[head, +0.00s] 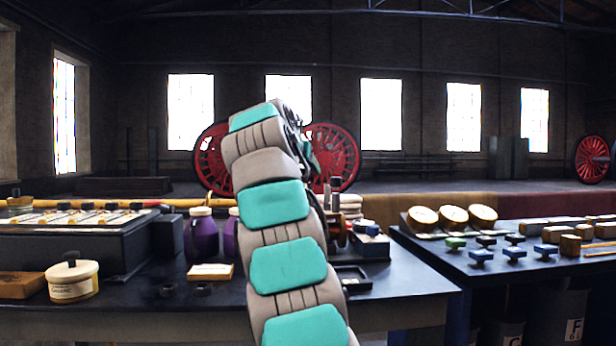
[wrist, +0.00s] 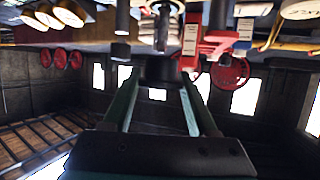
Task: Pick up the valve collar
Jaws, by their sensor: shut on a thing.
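My gripper (wrist: 160,88) shows in the wrist view with its two teal fingers closing on a short dark round piece, which looks like the valve collar (wrist: 160,69). The collar is held between the fingertips, and its far side is hidden. The wrist view is upside down, with the bench at the top and windows below. In the head view my arm stands raised in the middle, and its links hide most of the gripper and the held piece. Two small dark rings, one on the left (head: 167,290) and one on the right (head: 203,289), lie on the bench.
Purple bottles (head: 202,236) stand left of my arm, with a cream tin (head: 72,281) farther left. A red fixture (wrist: 212,42) and upright dark posts are near the gripper. A right-hand bench (head: 425,256) carries gauges (head: 453,217) and small blue-topped parts.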

